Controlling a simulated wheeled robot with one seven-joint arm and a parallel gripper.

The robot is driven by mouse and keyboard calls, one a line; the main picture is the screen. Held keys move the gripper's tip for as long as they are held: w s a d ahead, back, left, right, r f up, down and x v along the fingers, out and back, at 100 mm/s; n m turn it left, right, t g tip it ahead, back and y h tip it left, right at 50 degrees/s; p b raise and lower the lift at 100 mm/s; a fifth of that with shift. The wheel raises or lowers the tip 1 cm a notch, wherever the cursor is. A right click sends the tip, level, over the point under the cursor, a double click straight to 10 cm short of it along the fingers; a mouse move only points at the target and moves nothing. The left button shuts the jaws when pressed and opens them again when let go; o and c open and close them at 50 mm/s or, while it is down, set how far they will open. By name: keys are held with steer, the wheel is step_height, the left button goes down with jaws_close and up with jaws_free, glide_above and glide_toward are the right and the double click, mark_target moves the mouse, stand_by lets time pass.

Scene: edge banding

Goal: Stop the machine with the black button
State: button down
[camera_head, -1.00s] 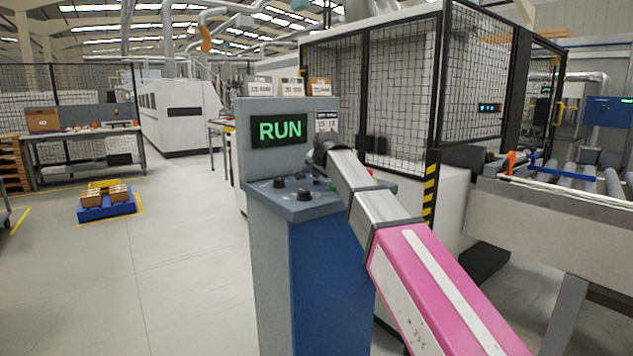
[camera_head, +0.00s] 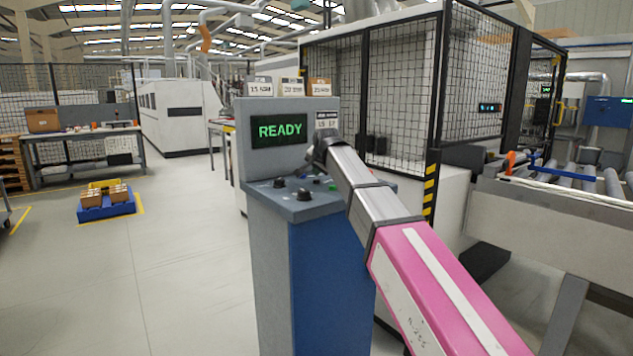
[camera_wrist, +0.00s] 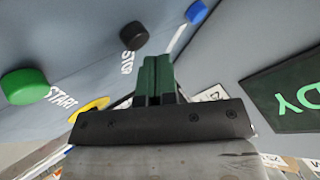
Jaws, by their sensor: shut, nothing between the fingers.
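The black button (camera_wrist: 134,36) stands on the sloping grey console top in the wrist view, beside a white label that reads in part as STOP. My gripper (camera_wrist: 157,62) is shut and empty, its dark green fingertips just short of the black button in the picture. A small gap shows between them, but I cannot judge the depth. In the head view my gripper (camera_head: 318,160) is over the console (camera_head: 270,250), and its fingers are hard to make out. The console's display (camera_head: 279,130) reads READY in green.
In the wrist view a green button (camera_wrist: 25,86) marked START is at the left and a blue button (camera_wrist: 196,12) is at the top. A yellow part (camera_wrist: 92,107) is partly hidden by my gripper.

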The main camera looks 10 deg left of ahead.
mark_target(318, 180)
steer(key=shift+r, duration=0.2)
steer(key=shift+r, duration=2.5)
